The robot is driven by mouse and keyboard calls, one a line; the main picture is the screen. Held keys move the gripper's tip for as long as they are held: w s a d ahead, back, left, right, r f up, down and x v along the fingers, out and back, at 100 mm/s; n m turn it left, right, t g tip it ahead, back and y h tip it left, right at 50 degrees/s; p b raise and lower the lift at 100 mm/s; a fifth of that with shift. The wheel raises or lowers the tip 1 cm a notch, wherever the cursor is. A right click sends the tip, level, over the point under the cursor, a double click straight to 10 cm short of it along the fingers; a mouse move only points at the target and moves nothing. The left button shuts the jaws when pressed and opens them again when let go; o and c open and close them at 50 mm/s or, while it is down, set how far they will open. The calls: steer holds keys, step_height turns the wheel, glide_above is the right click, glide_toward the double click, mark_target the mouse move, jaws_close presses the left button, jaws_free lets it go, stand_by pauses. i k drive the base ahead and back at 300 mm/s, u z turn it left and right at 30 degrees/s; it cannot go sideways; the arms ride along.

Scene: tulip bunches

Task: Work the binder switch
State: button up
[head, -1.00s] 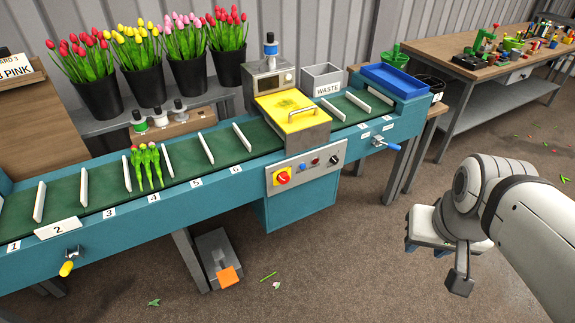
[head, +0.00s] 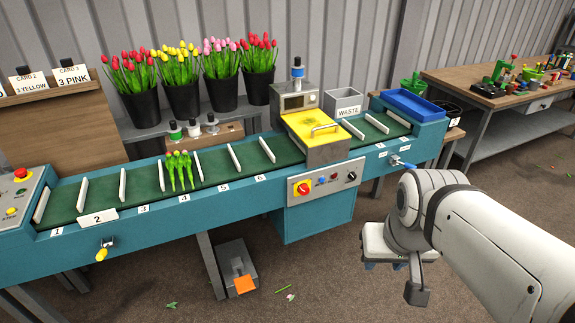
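The binder is the box with a yellow lid (head: 318,126) and handle, midway along the teal conveyor. Its front panel (head: 325,184) carries a red rotary switch on a yellow plate (head: 302,188), small buttons, and a black knob (head: 352,175) at the right. I cannot read which way the switch points. A bunch of tulips (head: 180,170), red and yellow-green, lies on the green belt left of the binder, by slot 4. My gripper (head: 384,266) is right of and below the panel, apart from it. Its two dark tips seem spread, with nothing between them.
Buckets of tulips (head: 180,98) stand behind the belt. A control box (head: 18,196) with a red button is at the far left. A waste bin (head: 343,103) and blue tray (head: 413,105) are beyond the binder. An orange pedal (head: 244,284) is on the floor. Floor before the panel is open.

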mark_target(304, 189)
steer(key=u, duration=0.15)
steer(key=i, duration=1)
steer(key=u, duration=0.05)
